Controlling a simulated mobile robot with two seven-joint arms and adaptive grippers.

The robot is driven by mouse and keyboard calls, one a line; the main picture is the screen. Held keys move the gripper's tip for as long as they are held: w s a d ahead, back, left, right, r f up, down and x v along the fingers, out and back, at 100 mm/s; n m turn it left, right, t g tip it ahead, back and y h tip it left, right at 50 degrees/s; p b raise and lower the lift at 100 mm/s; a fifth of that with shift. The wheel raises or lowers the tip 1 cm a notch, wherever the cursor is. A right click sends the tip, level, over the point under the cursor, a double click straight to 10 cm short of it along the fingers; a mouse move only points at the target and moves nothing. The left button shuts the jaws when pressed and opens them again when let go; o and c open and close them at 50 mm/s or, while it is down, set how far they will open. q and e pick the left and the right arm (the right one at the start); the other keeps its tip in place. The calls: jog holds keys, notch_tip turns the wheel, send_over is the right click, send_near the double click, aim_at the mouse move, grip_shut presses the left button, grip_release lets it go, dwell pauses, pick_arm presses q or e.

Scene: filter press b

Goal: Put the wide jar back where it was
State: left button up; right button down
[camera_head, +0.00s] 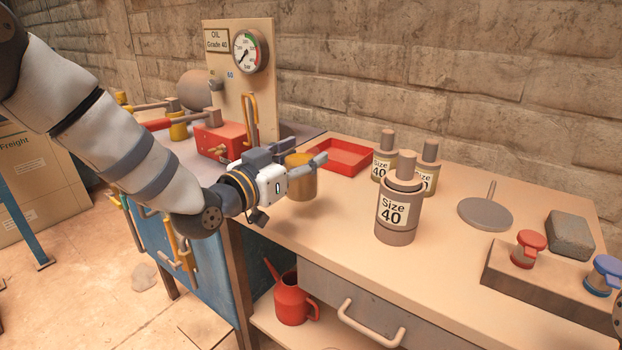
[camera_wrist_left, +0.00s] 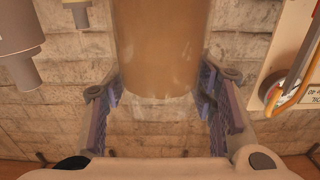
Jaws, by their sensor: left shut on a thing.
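The wide jar (camera_head: 303,184) is a plain amber-brown cylinder at the left end of the workbench in the head view. My left gripper (camera_head: 308,164) is shut on it from the left, with the fingers around its upper part. The jar looks upright; I cannot tell whether its base touches the bench. In the left wrist view the jar (camera_wrist_left: 162,45) fills the upper middle between the two fingers (camera_wrist_left: 165,105).
An empty-looking red tray (camera_head: 344,171) lies behind the jar. Several "Size 40" canisters (camera_head: 397,236) stand right of it. A grey disc (camera_head: 486,215) and a block with red and blue knobs (camera_head: 535,282) lie further right. The gauge panel (camera_head: 222,105) stands behind my wrist.

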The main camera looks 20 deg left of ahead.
aim_at(308, 176)
pick_arm(q)
jog(key=shift+w+d+f, duration=0.45)
jog(key=shift+f, duration=0.15)
notch_tip(308, 176, down, 3)
jog(key=shift+d+f+b, duration=0.1)
jog(key=shift+b, duration=0.25)
jog(key=shift+w, duration=0.1)
pick_arm(e)
jog(key=shift+s+f, duration=0.45)
jog(key=shift+f, duration=0.05)
pick_arm(q)
jog(key=o, duration=1.4)
jog(key=shift+c, duration=0.2)
